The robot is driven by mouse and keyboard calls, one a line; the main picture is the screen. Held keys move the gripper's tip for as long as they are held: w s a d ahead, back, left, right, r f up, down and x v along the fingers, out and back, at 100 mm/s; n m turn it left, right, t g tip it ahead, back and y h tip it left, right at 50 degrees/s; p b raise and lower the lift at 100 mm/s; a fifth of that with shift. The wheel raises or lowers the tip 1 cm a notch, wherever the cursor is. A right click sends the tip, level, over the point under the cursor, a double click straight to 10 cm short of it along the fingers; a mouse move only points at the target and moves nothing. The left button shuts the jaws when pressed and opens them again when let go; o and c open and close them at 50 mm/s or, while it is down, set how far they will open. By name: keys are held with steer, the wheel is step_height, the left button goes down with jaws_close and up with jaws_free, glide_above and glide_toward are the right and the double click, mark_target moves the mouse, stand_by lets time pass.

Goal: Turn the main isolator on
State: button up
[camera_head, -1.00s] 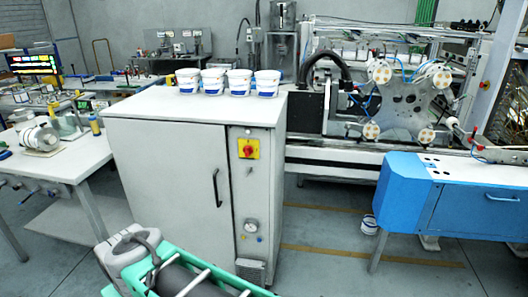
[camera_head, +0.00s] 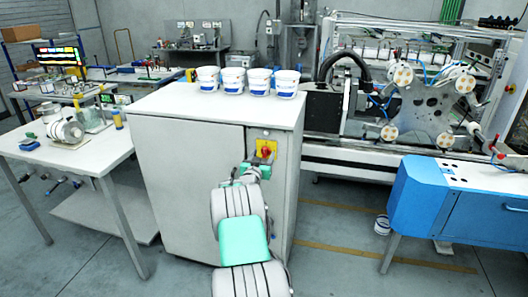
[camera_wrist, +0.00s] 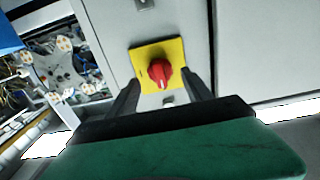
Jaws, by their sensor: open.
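The main isolator is a red rotary knob (camera_wrist: 160,72) on a yellow square plate (camera_wrist: 146,54), on the front of the white cabinet. In the head view the red knob (camera_head: 266,151) shows just above my gripper (camera_head: 252,168). In the wrist view my gripper (camera_wrist: 160,88) is open. Its two dark fingers stand on either side of the knob, low against the plate, with the red knob between and slightly beyond them. I cannot tell whether the fingers touch it. The knob has a pale mark at its lower edge.
The white cabinet (camera_head: 180,165) carries several white-and-blue tubs on top. A blue machine housing (camera_head: 420,190) stands to the right, a white table (camera_head: 90,160) to the left. Open floor lies between the cabinet and the blue housing. My arm covers the cabinet's lower front.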

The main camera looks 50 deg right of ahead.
steer(key=shift+x, duration=1.1)
steer(key=shift+c, duration=0.6)
jaws_close()
